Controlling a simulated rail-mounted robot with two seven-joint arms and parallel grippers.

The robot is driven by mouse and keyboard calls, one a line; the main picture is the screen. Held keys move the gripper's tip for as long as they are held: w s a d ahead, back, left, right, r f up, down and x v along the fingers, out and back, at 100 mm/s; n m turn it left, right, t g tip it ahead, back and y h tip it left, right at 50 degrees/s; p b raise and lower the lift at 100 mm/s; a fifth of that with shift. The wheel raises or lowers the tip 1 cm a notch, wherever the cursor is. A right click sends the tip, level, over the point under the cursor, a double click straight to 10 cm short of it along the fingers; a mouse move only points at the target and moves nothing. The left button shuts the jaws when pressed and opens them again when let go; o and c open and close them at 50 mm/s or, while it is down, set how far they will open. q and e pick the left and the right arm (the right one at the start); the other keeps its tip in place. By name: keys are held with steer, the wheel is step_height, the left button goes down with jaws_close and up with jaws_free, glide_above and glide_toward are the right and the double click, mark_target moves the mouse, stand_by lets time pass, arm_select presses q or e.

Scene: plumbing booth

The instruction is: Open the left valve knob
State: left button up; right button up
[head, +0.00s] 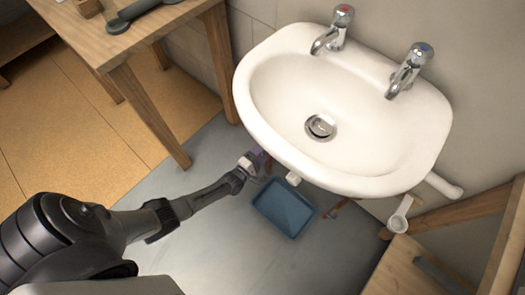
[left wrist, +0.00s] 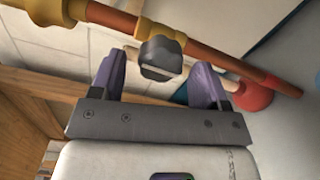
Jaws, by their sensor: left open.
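In the left wrist view, a dark grey valve knob (left wrist: 161,60) sits on a brass valve body (left wrist: 160,33) on a copper pipe (left wrist: 228,58). My left gripper (left wrist: 157,75) is open, with its purple fingers on either side of the knob; the knob shows in the gap between them. I cannot tell whether either finger touches it. In the head view my left gripper (head: 256,162) reaches under the left front rim of the white sink (head: 385,185). The knob cannot be made out there. My right gripper is not in view.
A blue tray (head: 283,208) lies on the grey floor below the sink. A wooden table (head: 125,45) stands to the left, and a wooden frame (head: 470,210) to the right. A red rubber cup (left wrist: 254,96) shows beyond the right finger in the left wrist view.

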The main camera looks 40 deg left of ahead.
arm_select(q)
steer(key=s+p, duration=0.4)
steer(key=s, duration=0.8)
steer(key=shift+s, duration=0.2)
steer(key=shift+d, duration=0.1)
steer(key=shift+w, duration=0.1)
